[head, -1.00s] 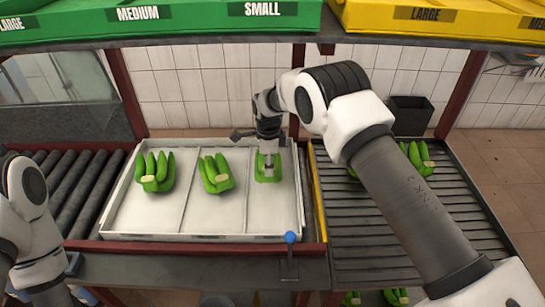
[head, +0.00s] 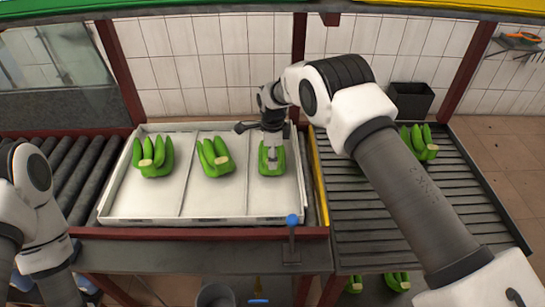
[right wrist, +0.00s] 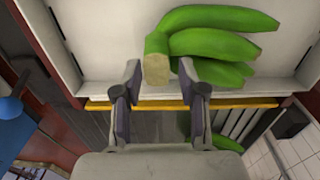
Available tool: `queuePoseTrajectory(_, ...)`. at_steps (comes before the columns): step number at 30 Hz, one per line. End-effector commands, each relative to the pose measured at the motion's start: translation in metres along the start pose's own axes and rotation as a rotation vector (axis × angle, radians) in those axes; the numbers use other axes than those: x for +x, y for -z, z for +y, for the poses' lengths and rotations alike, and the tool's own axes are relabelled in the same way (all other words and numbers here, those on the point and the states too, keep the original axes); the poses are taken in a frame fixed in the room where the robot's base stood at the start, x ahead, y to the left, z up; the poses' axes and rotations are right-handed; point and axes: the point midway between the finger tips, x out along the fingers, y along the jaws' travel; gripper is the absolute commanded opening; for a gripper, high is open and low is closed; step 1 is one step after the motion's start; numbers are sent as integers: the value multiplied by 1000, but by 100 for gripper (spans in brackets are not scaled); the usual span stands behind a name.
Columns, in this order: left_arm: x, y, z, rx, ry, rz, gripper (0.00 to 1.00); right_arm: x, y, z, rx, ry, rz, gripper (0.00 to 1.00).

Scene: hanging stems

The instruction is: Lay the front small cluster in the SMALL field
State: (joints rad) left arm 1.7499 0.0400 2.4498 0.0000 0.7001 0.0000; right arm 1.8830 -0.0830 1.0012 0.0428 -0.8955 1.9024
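A small green banana cluster (head: 272,163) lies in the rightmost field of the white tray (head: 250,222). My right gripper (head: 272,148) is right over it, pointing down. In the right wrist view the cluster's cut crown (right wrist: 157,69) is between the open fingertips (right wrist: 159,80), with a gap on each side, and its fingers (right wrist: 215,40) spread to the right. Another cluster (head: 214,158) lies in the middle field and a bigger one (head: 153,157) in the left field. The field signs are out of view now. My left arm shows at the left edge; its gripper is not visible.
Right of the tray, past a yellow strip (head: 319,180), a roller conveyor (head: 350,215) carries a cluster (head: 418,142); my right arm hides part of it. A blue-knobbed lever (head: 292,221) stands at the tray's front. More clusters (head: 397,281) show below.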

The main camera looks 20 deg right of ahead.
Motion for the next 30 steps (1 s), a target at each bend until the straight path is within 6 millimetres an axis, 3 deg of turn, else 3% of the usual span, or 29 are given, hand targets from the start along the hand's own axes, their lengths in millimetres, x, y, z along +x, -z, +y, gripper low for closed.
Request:
queuePoseTrajectory(11,0,0,0,0,0,0,59,-3,0,1,0,-2,0,59)
queuePoseTrajectory(22,0,0,0,0,0,0,59,-69,0,1,0,2,0,59)
queuePoseTrajectory(30,0,0,0,0,0,0,59,-76,0,2,0,0,0,59)
